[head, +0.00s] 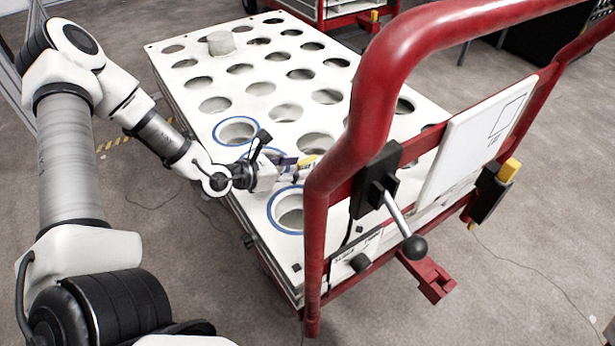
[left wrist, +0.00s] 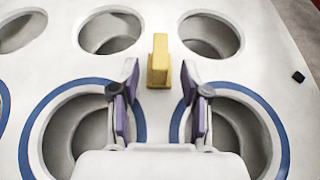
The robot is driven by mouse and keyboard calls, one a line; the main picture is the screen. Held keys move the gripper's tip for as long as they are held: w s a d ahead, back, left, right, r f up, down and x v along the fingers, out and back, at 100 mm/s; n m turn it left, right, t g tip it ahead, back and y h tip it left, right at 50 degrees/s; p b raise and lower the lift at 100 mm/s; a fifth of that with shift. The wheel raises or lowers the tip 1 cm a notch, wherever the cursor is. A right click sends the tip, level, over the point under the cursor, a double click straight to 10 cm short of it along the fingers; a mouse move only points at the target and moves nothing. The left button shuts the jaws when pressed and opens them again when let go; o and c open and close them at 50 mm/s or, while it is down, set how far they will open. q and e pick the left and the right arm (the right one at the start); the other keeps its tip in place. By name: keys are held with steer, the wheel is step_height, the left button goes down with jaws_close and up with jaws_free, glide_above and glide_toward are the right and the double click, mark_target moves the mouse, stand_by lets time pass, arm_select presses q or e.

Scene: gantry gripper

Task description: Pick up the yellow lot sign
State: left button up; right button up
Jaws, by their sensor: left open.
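The yellow lot sign (left wrist: 159,58) is a small upright yellow piece with a wider foot. It stands on the white perforated top (left wrist: 157,108), between round holes. In the left wrist view it is centred just beyond my left gripper (left wrist: 157,80), whose two purple-padded fingers are spread apart and empty. In the head view my left gripper (head: 300,167) reaches in low over the top from the left. A bit of the yellow sign (head: 307,161) shows at its fingers, partly hidden. My right gripper is in neither view.
A red tubular cart handle (head: 318,210) rises close to the right of my left gripper. It carries a black-knobbed lever (head: 413,246) and a white panel (head: 477,140). A grey cylinder (head: 221,43) sits at the far end of the top. Blue-ringed holes (head: 237,130) lie beside the gripper.

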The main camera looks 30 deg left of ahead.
arm_select(q)
steer(key=shift+w+d+f, duration=0.25)
steer(key=shift+w+f, duration=0.35)
steer(key=shift+w+r+b, duration=0.15)
steer(key=shift+w+b, duration=0.05)
steer(key=shift+b, duration=0.1)
steer(key=shift+r, duration=0.15)
jaws_close()
steer(key=shift+r+p, duration=0.1)
steer(key=shift+p, duration=0.2)
